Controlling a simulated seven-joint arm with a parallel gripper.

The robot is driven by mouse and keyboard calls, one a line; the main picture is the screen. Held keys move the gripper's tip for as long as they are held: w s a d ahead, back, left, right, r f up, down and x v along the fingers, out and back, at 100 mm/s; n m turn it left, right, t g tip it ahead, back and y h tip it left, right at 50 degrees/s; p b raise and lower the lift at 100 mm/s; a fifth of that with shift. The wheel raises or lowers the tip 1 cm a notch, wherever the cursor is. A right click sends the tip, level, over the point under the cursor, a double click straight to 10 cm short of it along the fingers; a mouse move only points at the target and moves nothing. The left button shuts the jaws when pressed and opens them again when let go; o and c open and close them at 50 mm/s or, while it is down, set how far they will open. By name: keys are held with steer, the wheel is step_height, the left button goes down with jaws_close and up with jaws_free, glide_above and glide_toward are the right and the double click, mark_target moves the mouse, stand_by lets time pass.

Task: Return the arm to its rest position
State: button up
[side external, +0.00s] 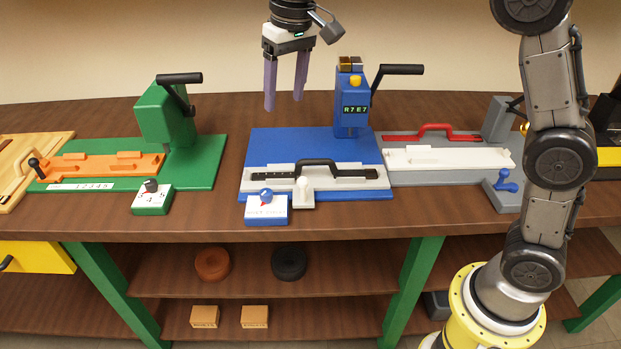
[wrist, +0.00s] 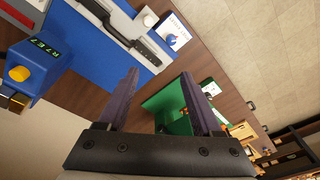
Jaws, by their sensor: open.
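My gripper (side external: 284,88) hangs in the air above the back of the blue fixture, its two purple-grey fingers pointing down. The fingers are apart with nothing between them, and they also show in the wrist view (wrist: 163,100). Below it, the blue fixture (side external: 290,142) stands on the bench with a grey bed across its front. A dark bar with a black arched handle (side external: 316,165) lies in that bed. The blue tower (side external: 350,115) with a yellow knob and a display reading R7E7 stands just right of my gripper. The fingers touch nothing.
A green fixture (side external: 206,150) with an orange bed stands at the left. A grey fixture (side external: 405,143) with a white bed and red handle is at the right. The blue tower's black lever (side external: 398,70) sticks out rightward. Air left of my gripper is clear.

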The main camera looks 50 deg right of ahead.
steer(key=s+d+r+t, duration=0.1)
steer(key=s+d+r, duration=0.2)
steer(key=s, duration=0.5)
steer(key=s+d+r+t, duration=0.1)
steer(key=s+d+r, duration=0.15)
steer(key=s, duration=0.55)
steer(key=s+d+f+t, duration=0.1)
steer(key=s+d+f, duration=0.1)
steer(key=s+f, duration=1)
steer(key=shift+s+d+n+t, duration=0.3)
steer(key=shift+s+n+t, duration=0.1)
steer(key=shift+s, duration=0.1)
